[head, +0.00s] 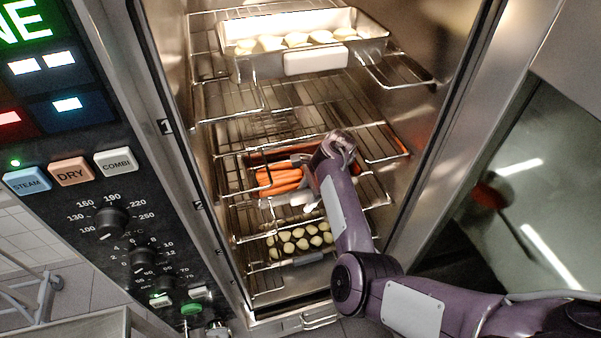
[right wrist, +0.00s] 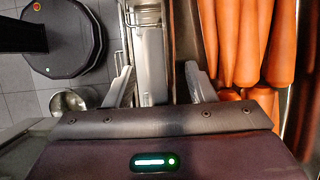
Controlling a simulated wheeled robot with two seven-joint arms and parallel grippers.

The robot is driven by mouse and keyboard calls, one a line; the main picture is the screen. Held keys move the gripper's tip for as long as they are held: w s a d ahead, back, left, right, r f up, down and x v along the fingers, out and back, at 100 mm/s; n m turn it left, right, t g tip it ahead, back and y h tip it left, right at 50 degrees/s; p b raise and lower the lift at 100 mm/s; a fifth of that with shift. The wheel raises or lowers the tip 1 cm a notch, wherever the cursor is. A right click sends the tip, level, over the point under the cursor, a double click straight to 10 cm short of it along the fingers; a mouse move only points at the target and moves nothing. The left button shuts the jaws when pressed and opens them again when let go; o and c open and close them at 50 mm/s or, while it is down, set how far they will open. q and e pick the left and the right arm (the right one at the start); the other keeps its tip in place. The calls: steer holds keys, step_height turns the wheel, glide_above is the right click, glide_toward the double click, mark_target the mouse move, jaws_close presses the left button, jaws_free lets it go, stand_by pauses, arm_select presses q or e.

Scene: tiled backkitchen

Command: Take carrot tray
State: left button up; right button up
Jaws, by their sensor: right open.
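The carrot tray (head: 272,201) sits on a middle rack of the open oven, holding several orange carrots (head: 278,181). My right arm covers the right part of its front. My right gripper (head: 311,187) is at the tray's front side, largely hidden behind my wrist in the head view. In the right wrist view its two fingers (right wrist: 162,82) are open. A pale metal part of the tray front (right wrist: 152,62) shows between them, with carrots (right wrist: 245,45) close on the right. I cannot tell whether the fingers touch it. My left gripper is not in view.
A tray of pale pieces (head: 315,62) is on the rack above. A tray of potato-like pieces (head: 300,240) is below. Oven side walls and wire racks (head: 225,100) closely bound the space. The control panel (head: 110,215) stands left.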

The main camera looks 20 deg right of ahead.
steer(key=shift+f, duration=0.2)
stand_by(0.3)
jaws_close()
steer(key=shift+w+r, duration=0.1)
steer(key=shift+w, duration=0.05)
